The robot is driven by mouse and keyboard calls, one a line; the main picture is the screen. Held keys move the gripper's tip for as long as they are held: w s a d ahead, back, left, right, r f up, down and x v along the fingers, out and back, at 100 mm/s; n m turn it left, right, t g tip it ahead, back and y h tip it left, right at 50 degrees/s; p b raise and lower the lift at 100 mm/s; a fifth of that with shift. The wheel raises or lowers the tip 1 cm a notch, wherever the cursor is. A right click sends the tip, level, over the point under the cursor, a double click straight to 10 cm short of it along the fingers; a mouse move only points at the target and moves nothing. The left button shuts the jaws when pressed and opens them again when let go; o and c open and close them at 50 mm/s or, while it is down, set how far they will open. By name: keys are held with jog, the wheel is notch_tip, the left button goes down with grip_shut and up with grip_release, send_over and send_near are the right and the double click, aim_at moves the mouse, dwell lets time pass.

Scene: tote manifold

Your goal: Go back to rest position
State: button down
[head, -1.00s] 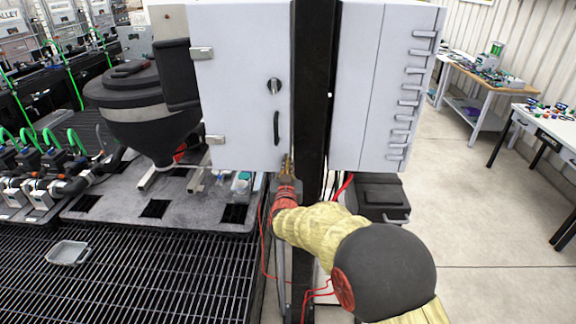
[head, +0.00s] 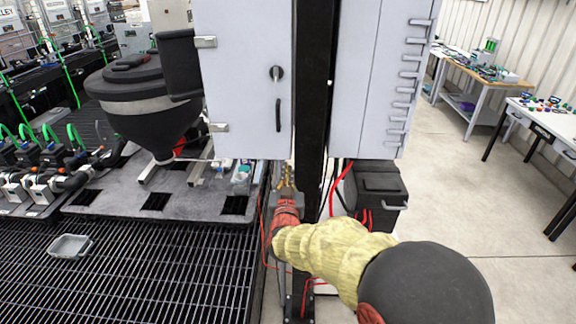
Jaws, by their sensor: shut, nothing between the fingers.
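My gripper (head: 286,184) shows in the head view just below the lower edge of a grey cabinet (head: 240,100). Its brassy fingers point up and look close together, with nothing seen between them. My arm reaches in from the lower right in a yellow sleeve. The cabinet door has a round knob and a dark vertical handle (head: 278,115), both above my gripper and apart from it.
A black post (head: 316,90) stands right beside my gripper. Red cables (head: 341,187) hang near it. A black hopper (head: 145,105) and a small grey tray (head: 70,247) are on the left. Open floor (head: 450,190) and workbenches (head: 540,125) lie to the right.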

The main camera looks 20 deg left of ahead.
jog(key=s+f+n+g, duration=0.2)
jog(key=s+f+g, duration=0.7)
jog(key=s+f, duration=0.55)
jog(key=s+d+r+m+g+h+b, duration=0.1)
jog(key=s+d+r+b, duration=0.1)
jog(key=s+d, duration=0.6)
jog(key=s+d+r+m+g+h+b, duration=0.1)
jog(key=s+d, duration=0.7)
jog(key=d, duration=1)
jog(key=s+d+r+m+h+b, duration=0.2)
jog(key=s+d+r+b, duration=0.3)
jog(key=s+d, duration=0.4)
jog(key=d+m, duration=0.1)
jog(key=d, duration=0.4)
jog(key=shift+g+h, duration=0.3)
jog(key=shift+g, duration=0.1)
jog(key=c, duration=2.6)
grip_release()
